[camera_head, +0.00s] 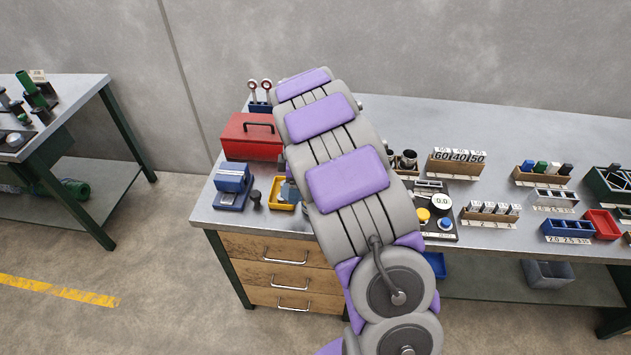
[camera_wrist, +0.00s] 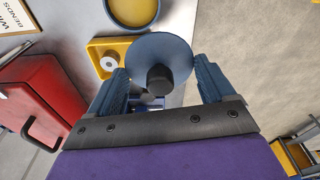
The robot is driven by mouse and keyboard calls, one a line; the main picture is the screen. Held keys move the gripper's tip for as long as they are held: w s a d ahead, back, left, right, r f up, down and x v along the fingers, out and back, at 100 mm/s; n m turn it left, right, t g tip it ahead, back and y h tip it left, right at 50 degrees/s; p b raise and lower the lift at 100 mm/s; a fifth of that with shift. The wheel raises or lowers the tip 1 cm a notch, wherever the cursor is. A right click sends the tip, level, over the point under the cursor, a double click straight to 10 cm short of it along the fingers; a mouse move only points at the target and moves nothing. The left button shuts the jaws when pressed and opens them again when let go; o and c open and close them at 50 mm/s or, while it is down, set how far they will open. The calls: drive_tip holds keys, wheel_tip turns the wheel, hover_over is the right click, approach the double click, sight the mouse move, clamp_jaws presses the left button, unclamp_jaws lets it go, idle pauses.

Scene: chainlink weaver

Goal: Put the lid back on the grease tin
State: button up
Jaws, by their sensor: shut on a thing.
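My gripper (camera_wrist: 160,72) shows in the wrist view, its two blue fingers closed on the lid. The lid (camera_wrist: 147,52) is a round dark-blue disc with a black knob in its middle, held by its edges between the fingers. The grease tin (camera_wrist: 133,10) is a round blue tin with yellow inside, open at the top. It lies beyond the lid at the top edge of the wrist view, partly cut off. The lid is apart from the tin's opening in the picture; its height above the bench is unclear.
A yellow tray (camera_wrist: 95,50) with a white roll sits beside the tin. A red toolbox (camera_wrist: 48,95) with a black handle is at the left; it also shows in the head view (camera_head: 240,138). A blue device (camera_head: 232,188) stands near the bench's front left corner. Several racks fill the right.

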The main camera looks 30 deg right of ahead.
drive_tip(key=d+n, duration=0.1)
drive_tip(key=d, duration=0.1)
drive_tip(key=d+f+n, duration=0.1)
drive_tip(key=d+n, duration=0.2)
drive_tip(key=d, duration=0.1)
drive_tip(key=shift+d+f+n+g+b, duration=0.25)
drive_tip(key=shift+d+n+g+b, duration=0.05)
drive_tip(key=shift+d+n, duration=0.1)
drive_tip(key=shift+d+f, duration=0.15)
drive_tip(key=shift+d, duration=0.1)
drive_tip(key=shift+f, duration=0.1)
drive_tip(key=shift+a+f, duration=0.75)
drive_tip(key=shift+a, duration=0.25)
drive_tip(key=shift+w+a+f+b, duration=0.1)
drive_tip(key=shift+a+f+b, duration=0.1)
drive_tip(key=shift+f+b, duration=0.1)
drive_tip(key=shift+d+f, duration=0.35)
drive_tip(key=shift+f, duration=0.25)
drive_tip(key=shift+d+f, duration=0.3)
drive_tip(key=shift+f, duration=0.25)
drive_tip(key=shift+d+f, duration=0.25)
drive_tip(key=shift+c, duration=1.5)
drive_tip(key=shift+a, duration=0.45)
drive_tip(key=o, duration=1.2)
drive_tip(key=shift+d, duration=0.15)
drive_tip(key=shift+r, duration=0.1)
